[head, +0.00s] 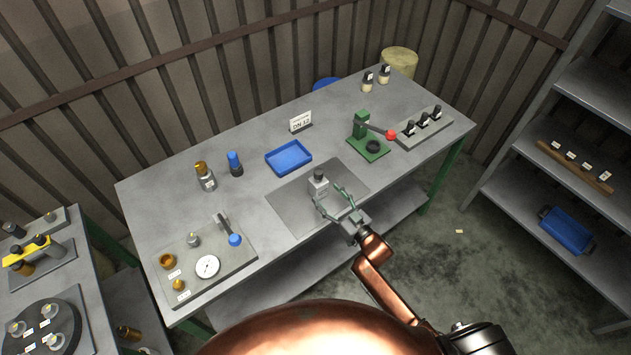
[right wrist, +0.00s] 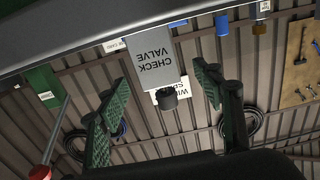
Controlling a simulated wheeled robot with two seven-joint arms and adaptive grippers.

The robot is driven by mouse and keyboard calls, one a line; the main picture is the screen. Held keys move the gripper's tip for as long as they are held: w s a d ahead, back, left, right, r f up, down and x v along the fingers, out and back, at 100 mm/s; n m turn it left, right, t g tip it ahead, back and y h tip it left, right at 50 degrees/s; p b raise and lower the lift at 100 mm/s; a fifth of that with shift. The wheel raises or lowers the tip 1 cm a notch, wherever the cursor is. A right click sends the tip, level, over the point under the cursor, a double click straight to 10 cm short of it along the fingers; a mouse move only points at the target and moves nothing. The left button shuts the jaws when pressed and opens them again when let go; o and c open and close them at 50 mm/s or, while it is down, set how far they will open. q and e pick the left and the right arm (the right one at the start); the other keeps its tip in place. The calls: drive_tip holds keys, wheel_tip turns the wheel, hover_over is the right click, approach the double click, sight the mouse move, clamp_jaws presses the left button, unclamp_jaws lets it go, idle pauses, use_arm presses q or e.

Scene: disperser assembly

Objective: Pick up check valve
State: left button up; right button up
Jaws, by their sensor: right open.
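The check valve (head: 318,187) is a small grey block with a dark round end on top. It stands upright on the darker grey mat (head: 285,211) at the table's middle. In the right wrist view the check valve (right wrist: 152,60) shows its printed name upside down, and its black end points down in the picture. My right gripper (head: 328,196) is open, its two green fingers spread close to the valve on its near side. In the right wrist view the fingers (right wrist: 161,82) lie to either side of the valve, with gaps visible. My left gripper is not in view.
A blue tray (head: 289,157) lies behind the mat. A green press (head: 366,139) with a red knob stands to the right, beside a rack (head: 422,127). A gauge plate (head: 207,267) is at front left. A brass-topped bottle (head: 205,176) and blue-capped bottle (head: 235,164) stand further back.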

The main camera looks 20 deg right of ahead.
sight(323, 189)
drive_tip(key=x, duration=0.4)
drive_tip(key=shift+d+f, duration=0.1)
drive_tip(key=shift+d, duration=0.1)
drive_tip(key=shift+x, duration=1.25)
drive_tip(key=shift+f, duration=0.1)
drive_tip(key=c, duration=1.6)
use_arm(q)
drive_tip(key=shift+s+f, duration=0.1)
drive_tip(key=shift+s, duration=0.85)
use_arm(e)
clamp_jaws()
